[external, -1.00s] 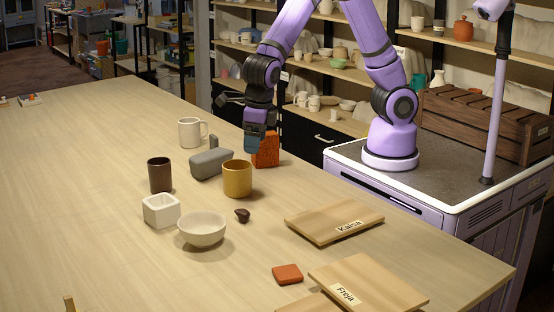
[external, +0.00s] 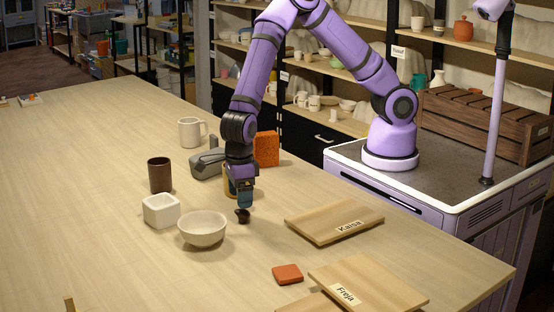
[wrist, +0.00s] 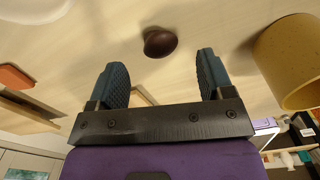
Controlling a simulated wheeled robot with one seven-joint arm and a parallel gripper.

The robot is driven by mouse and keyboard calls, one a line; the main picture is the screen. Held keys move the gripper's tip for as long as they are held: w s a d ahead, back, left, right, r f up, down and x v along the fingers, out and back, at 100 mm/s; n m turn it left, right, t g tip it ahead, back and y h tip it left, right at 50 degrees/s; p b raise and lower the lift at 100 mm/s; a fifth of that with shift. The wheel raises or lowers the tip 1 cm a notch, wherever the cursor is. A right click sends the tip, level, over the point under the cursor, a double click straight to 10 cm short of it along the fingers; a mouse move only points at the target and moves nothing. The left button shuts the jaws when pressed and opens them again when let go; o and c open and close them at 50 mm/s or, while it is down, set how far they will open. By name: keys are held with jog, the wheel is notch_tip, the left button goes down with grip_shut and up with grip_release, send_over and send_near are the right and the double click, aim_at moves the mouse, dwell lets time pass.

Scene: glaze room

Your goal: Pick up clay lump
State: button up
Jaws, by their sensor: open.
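The clay lump is a small dark brown lump (external: 242,217) on the table, just right of the white bowl. In the wrist view the lump (wrist: 160,43) lies just beyond the fingertips, roughly centred between them. My gripper (external: 244,203) points down just above the lump. In the wrist view my gripper (wrist: 160,62) is open, with nothing between its blue ribbed fingers.
A mustard cup (external: 230,184), partly hidden by my gripper, stands close behind it. Nearby are a white bowl (external: 203,230), white square pot (external: 161,211), dark cup (external: 160,175) and orange block (external: 266,149). The Kaisa board (external: 320,221) lies right.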

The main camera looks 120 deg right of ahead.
aim_at(241, 211)
jog(key=shift+f, duration=2.65)
jog(key=c, duration=1)
jog(key=shift+r, duration=0.1)
